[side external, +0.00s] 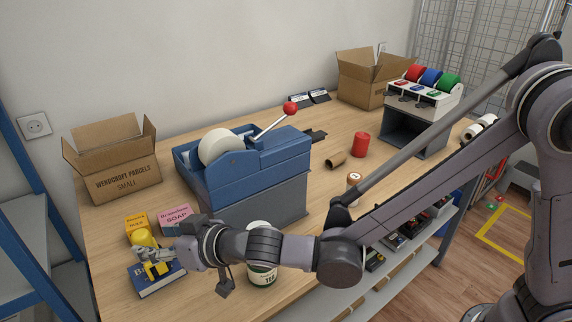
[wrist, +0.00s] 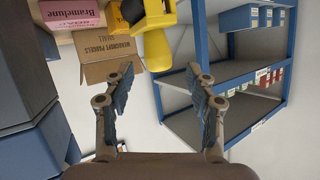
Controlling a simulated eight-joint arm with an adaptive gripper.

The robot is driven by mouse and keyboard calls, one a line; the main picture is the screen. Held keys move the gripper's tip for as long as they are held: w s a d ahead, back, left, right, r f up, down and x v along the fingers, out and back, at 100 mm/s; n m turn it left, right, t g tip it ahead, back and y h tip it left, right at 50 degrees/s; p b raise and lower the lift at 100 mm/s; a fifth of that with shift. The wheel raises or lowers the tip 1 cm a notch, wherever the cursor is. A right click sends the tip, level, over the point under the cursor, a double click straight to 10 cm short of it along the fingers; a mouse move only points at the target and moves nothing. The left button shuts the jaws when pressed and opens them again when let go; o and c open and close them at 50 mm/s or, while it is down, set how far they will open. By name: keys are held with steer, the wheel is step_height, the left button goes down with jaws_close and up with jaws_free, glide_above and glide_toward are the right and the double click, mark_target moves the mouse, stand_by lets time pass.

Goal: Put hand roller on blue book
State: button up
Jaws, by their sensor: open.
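The blue book (side external: 165,286) lies flat at the front left of the counter. Yellow parts of the hand roller (side external: 158,269) show on top of the book, and a rounded yellow piece, apparently its handle (side external: 143,236), shows just behind my gripper (side external: 142,254). In the wrist view the yellow roller (wrist: 157,50) is at the top centre, its rounded handle end pointing down. My gripper (wrist: 158,74) is open, its fingers apart on either side below the handle end, with a gap visible. The fingers hide part of the roller in the side view; the book is not clear in the wrist view.
A yellow box (side external: 136,222) and a pink soap box (side external: 176,219) stand close behind. A blue tape dispenser (side external: 250,170) is to the right, with a white jar (side external: 262,271) in front. An open carton (side external: 113,170) stands at the back left.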

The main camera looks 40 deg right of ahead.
steer(key=v, duration=0.8)
steer(key=d+m+g+h, duration=0.15)
steer(key=d+h, duration=0.35)
steer(key=d, duration=1.5)
steer(key=s+d+f+m+g+h, duration=0.2)
steer(key=s+d+f+g, duration=0.1)
steer(key=s+d, duration=0.8)
steer(key=d, duration=0.4)
steer(key=shift+s+d, duration=0.35)
steer(key=shift+d, duration=0.05)
